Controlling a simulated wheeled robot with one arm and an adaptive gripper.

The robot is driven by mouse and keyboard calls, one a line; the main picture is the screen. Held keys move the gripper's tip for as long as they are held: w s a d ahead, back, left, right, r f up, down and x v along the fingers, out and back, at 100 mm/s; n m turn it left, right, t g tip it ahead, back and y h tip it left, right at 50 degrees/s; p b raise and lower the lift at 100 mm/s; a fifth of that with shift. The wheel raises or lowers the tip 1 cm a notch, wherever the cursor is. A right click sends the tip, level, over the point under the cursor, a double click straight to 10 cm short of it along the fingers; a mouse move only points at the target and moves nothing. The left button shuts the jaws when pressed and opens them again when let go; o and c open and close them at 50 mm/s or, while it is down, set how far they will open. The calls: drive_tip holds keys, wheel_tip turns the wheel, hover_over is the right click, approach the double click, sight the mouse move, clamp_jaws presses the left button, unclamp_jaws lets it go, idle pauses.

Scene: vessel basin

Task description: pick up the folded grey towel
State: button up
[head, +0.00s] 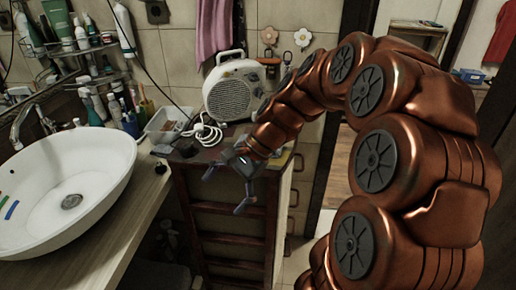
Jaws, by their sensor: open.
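I cannot make out a folded grey towel in the head view. My gripper (226,190) is open and empty, with its two dark fingers spread apart. It is in front of the upper part of the dark wooden cabinet (200,172), and my arm covers the right part of the cabinet top. A mauve towel (213,30) hangs on the tiled wall above, well away from my gripper.
A white fan heater (234,88) and a coiled white cable (204,134) are on the cabinet top. A clear tray (166,124) is beside them. A white basin (75,185) stands on the counter (132,207) at left, near several bottles. A doorway opens behind my arm.

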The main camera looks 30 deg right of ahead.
drive_tip(key=w+d+f+m+t+b, duration=0.1)
drive_tip(key=w+d+m+t, duration=0.3)
drive_tip(key=d, duration=0.5)
drive_tip(key=w+d+f+m+t+b, duration=0.1)
drive_tip(key=w+d+m+t, duration=0.1)
drive_tip(key=d+m, duration=0.6)
drive_tip(key=w+d+f+m+t+b, duration=0.1)
drive_tip(key=w+d+m+t, duration=0.15)
drive_tip(key=d, duration=0.85)
drive_tip(key=shift+t+y, duration=0.35)
drive_tip(key=shift+y, duration=0.05)
drive_tip(key=shift+w+d+r+p+x, duration=0.15)
drive_tip(key=shift+r+p+x, duration=0.1)
drive_tip(key=shift+x, duration=1.05)
drive_tip(key=shift+w+r+p+x, duration=0.15)
drive_tip(key=shift+w+p+x, duration=0.1)
drive_tip(key=shift+x, duration=1.1)
drive_tip(key=shift+w+d+r+p+x, duration=0.1)
drive_tip(key=shift+r+p+x, duration=0.15)
drive_tip(key=shift+x, duration=1.05)
drive_tip(key=c, duration=1.2)
